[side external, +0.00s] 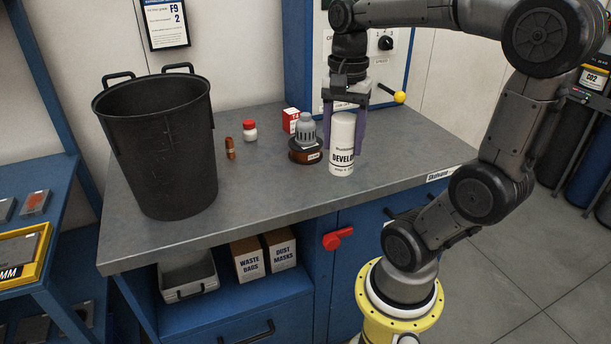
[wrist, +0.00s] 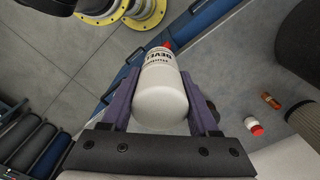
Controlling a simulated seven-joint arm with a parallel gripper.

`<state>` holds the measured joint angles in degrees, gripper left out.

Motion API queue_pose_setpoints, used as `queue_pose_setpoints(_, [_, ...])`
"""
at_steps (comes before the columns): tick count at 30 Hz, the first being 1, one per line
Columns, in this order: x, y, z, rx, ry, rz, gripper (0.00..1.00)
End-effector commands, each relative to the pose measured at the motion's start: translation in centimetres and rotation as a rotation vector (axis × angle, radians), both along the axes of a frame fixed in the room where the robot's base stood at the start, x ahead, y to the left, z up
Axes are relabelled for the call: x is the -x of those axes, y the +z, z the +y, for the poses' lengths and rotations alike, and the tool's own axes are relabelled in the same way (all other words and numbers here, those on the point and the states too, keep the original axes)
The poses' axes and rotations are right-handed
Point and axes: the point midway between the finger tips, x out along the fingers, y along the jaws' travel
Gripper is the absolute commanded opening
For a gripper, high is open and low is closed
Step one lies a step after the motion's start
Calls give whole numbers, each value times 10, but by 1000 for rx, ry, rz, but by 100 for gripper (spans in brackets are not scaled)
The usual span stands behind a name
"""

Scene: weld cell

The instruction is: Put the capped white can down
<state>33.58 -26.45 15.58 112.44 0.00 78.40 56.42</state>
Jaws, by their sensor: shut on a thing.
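The white can (side external: 342,150), lettered "DEVELO..." in the side view, stands upright between the purple fingers of my gripper (side external: 343,138). My gripper points down from above and is shut on the can's upper part. In the wrist view the can's rounded white top (wrist: 160,100) lies between both fingers (wrist: 160,105), with its lettering farther down. The can's base is at or just above the grey worktop (side external: 260,195), near its front edge; I cannot tell whether it touches.
A red-and-white box (side external: 291,120), a red-capped bottle (side external: 249,131), a small copper-brown piece (side external: 230,149) and a black bin (side external: 165,150) stand farther left. The worktop right of the can is clear.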

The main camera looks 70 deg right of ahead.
Motion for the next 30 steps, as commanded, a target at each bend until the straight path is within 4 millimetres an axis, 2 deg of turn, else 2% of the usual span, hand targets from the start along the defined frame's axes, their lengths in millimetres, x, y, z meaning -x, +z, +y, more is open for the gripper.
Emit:
queue_pose_setpoints(10, [-65, -35, -43, -2, 0, 3, 0])
queue_pose_setpoints(15, [-85, -65, -56, -3, 0, 4, 0])
queue_pose_setpoints(25, [-103, -91, -68, -2, 0, 3, 0])
queue_pose_setpoints(30, [-104, -115, -69, -2, 0, 3, 0])
